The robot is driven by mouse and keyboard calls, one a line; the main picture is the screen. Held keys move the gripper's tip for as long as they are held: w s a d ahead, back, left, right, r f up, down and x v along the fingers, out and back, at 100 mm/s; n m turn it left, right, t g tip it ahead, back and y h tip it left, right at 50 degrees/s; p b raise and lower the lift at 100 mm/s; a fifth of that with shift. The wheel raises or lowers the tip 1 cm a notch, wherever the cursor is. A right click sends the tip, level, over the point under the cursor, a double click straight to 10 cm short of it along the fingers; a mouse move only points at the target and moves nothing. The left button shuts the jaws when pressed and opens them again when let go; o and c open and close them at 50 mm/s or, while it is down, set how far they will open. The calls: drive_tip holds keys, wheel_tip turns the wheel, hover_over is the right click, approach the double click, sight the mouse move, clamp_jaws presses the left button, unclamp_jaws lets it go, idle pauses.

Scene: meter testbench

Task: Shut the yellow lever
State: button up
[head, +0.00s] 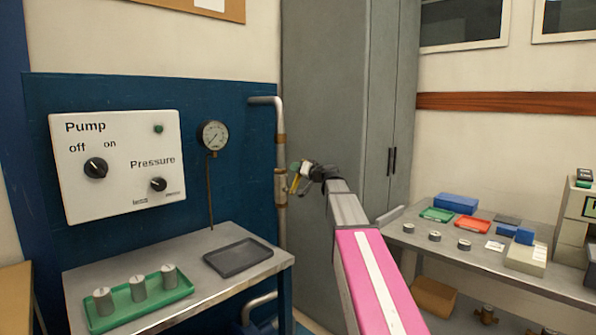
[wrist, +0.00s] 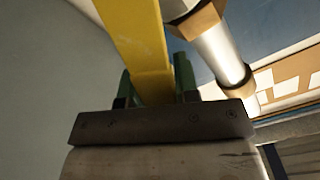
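The yellow lever (head: 294,183) is at the valve (head: 281,184) on the vertical pipe to the right of the blue panel. It slants in the head view. In the wrist view the yellow lever (wrist: 136,40) runs from the top edge down between the green fingers of my gripper (wrist: 157,82). One finger is on each side of it, and I see no clear gap on either side, so the gripper looks shut on it. In the head view my gripper (head: 303,172) is at the lever, and its far finger is partly hidden. The lever's pivot is hard to make out.
The pipe (head: 281,135) and the blue panel (head: 240,130) are close to the gripper. A grey cabinet (head: 340,90) stands behind my arm. A bench (head: 215,250) with a dark tray (head: 238,258) is at left; another table (head: 450,262) is at right.

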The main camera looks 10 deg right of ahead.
clamp_jaws()
drive_tip(key=w+d+f+m, duration=0.2)
drive_tip(key=d+f+m, duration=0.2)
drive_tip(key=f+m, duration=0.4)
drive_tip(key=shift+w+f+m, duration=0.2)
drive_tip(key=shift+w+m, duration=0.2)
drive_tip(key=shift+m, duration=1.6)
drive_tip(key=shift+f, duration=0.1)
drive_tip(key=o, duration=0.6)
unclamp_jaws()
